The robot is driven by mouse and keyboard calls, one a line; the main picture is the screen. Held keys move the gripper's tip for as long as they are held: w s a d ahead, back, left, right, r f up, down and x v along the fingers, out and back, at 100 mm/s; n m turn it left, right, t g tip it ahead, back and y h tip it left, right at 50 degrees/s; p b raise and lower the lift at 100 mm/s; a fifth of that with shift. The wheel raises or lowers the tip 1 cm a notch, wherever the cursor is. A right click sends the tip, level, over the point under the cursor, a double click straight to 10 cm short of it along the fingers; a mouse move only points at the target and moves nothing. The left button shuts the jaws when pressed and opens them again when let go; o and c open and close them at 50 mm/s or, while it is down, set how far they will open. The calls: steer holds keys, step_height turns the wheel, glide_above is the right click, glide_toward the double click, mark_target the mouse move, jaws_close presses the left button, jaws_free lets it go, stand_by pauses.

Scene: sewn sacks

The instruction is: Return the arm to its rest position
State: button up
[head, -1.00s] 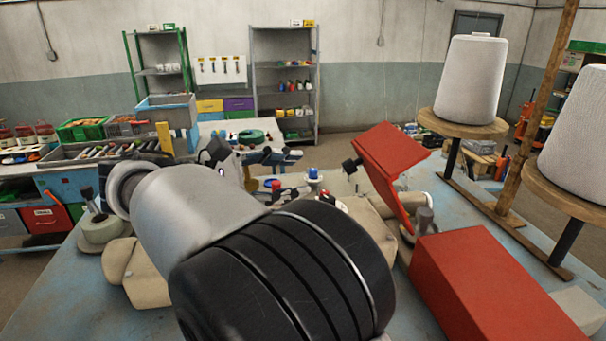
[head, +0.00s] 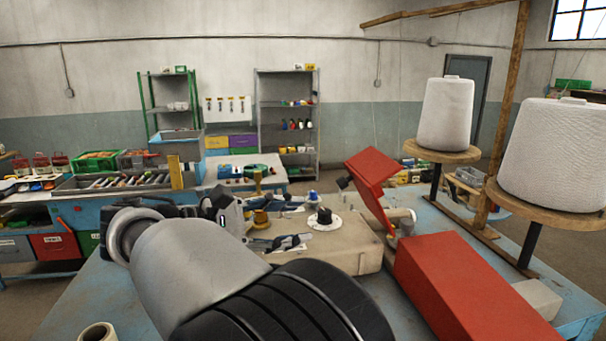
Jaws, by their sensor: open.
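In the head view, my arm reaches from the bottom edge to the middle left, with a grey link and a black ribbed part in front. My gripper (head: 292,222) points right, its two dark blue-grey fingers apart with a clear gap. I see nothing held between them. The fingers appear over or just in front of a beige block-shaped body (head: 345,252) on the blue worktable (head: 75,308); I cannot tell the exact height. My arm hides much of the worktable's middle.
A red machine (head: 470,285) with a raised red plate (head: 371,170) stands right of my gripper. Large white thread cones (head: 445,115) sit on wooden discs at the right. A hollow tube (head: 98,333) is at the bottom left. Shelves (head: 287,120) stand far back.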

steer(key=s+d+f+m+g+y, duration=0.2)
steer(key=s+d+g+y, duration=0.1)
steer(key=d, duration=0.7)
steer(key=s+d+f+m+g+y, duration=0.1)
steer(key=s+d+f+m+y, duration=0.2)
steer(key=s+d, duration=0.3)
steer(key=s+d+f+m+y, duration=0.3)
steer(key=s+f+y, duration=0.1)
steer(key=s, duration=0.5)
steer(key=s+a+f+m+t+y, duration=0.2)
steer(key=s+f+m+y, duration=0.3)
steer(key=s, duration=0.3)
step_height(320, 180, down, 26)
steer(key=s+m+h+b, duration=0.1)
steer(key=s+b, duration=0.1)
steer(key=b, duration=2.1)
steer(key=shift+g+b, duration=0.3)
steer(key=shift+a, duration=0.1)
